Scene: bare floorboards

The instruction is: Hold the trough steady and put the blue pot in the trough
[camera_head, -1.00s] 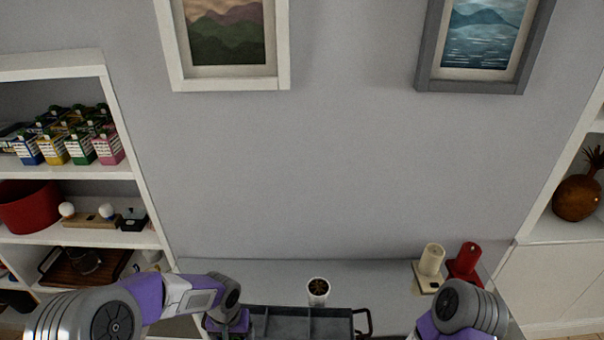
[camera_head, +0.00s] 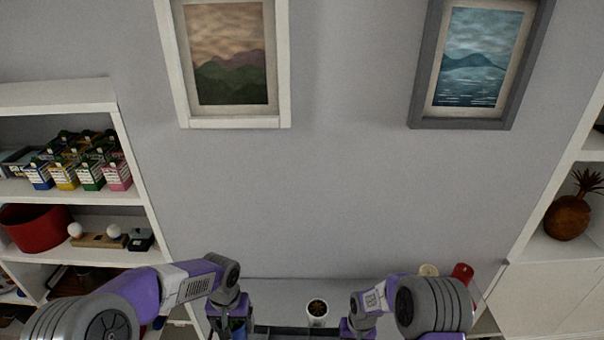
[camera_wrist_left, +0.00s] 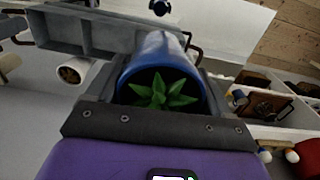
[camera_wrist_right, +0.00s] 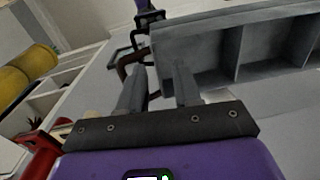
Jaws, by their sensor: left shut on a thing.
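The blue pot (camera_wrist_left: 155,52), with a green spiky plant in it, sits between the fingers of my left gripper (camera_wrist_left: 160,95) in the left wrist view. The left gripper is shut on it. In the head view this gripper (camera_head: 230,318) and the pot (camera_head: 238,327) are at the trough's left end. The grey divided trough (camera_head: 280,331) is mostly cut off by the lower edge. It also shows in the right wrist view (camera_wrist_right: 212,45). My right gripper (camera_wrist_right: 158,88) is open, its fingers apart near the trough's dark end handle (camera_wrist_right: 128,62). Contact there cannot be told.
A white pot (camera_head: 317,308) with dark contents stands behind the trough. A cream candle (camera_head: 428,270) and a red candle (camera_head: 462,272) stand at the back right, behind my right arm. Shelves (camera_head: 80,190) with cartons flank the left; a cabinet (camera_head: 555,285) flanks the right.

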